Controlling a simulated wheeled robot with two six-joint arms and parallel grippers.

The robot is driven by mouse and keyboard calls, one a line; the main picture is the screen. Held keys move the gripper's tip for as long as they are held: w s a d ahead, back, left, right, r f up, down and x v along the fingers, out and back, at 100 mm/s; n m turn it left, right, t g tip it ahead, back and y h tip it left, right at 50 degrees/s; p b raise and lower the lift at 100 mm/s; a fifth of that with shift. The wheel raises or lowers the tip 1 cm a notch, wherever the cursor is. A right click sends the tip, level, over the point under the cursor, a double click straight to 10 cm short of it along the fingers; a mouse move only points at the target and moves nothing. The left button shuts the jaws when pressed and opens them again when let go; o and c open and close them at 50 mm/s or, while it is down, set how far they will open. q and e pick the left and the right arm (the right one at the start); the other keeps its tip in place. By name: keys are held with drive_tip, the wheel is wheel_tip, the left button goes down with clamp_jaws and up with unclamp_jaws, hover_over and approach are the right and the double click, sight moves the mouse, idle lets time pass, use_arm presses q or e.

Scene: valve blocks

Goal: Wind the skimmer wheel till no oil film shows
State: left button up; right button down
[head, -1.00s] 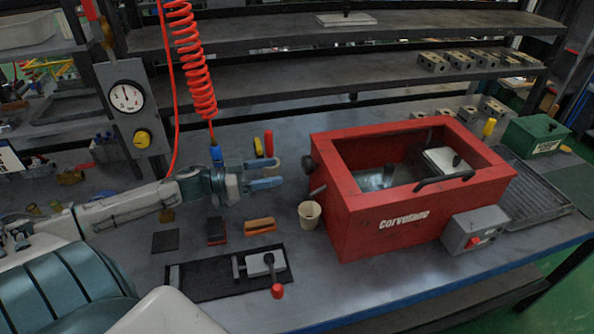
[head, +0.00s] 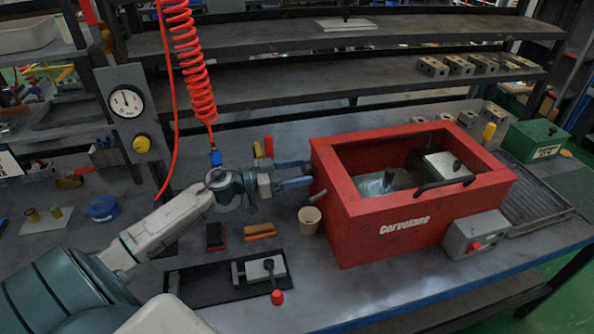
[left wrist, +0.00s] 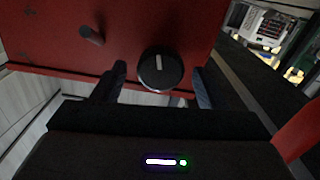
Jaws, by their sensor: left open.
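The skimmer wheel shows in the left wrist view as a round black knob (left wrist: 161,70) with a pale mark, on the side wall of the red tank (left wrist: 60,35). My left gripper (left wrist: 160,88) is open, with one finger on either side of the knob; I cannot tell whether they touch it. In the head view my left gripper (head: 308,175) is at the left wall of the red tank (head: 400,230) and hides the knob. Inside the tank are a shiny grey surface (head: 375,187) and a pale block (head: 445,166). I cannot make out an oil film. My right gripper is not in view.
A short peg (left wrist: 91,36) sticks out of the tank wall beside the knob. A beige cup (head: 309,220) stands close below my left gripper. A red coiled hose (head: 195,80) hangs behind the wrist. A clamp plate with a red-knobbed lever (head: 277,296) lies in front.

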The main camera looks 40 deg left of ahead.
use_arm(q)
drive_tip(key=c, duration=1)
drive_tip(key=shift+o, duration=0.2)
drive_tip(key=shift+m, duration=0.4)
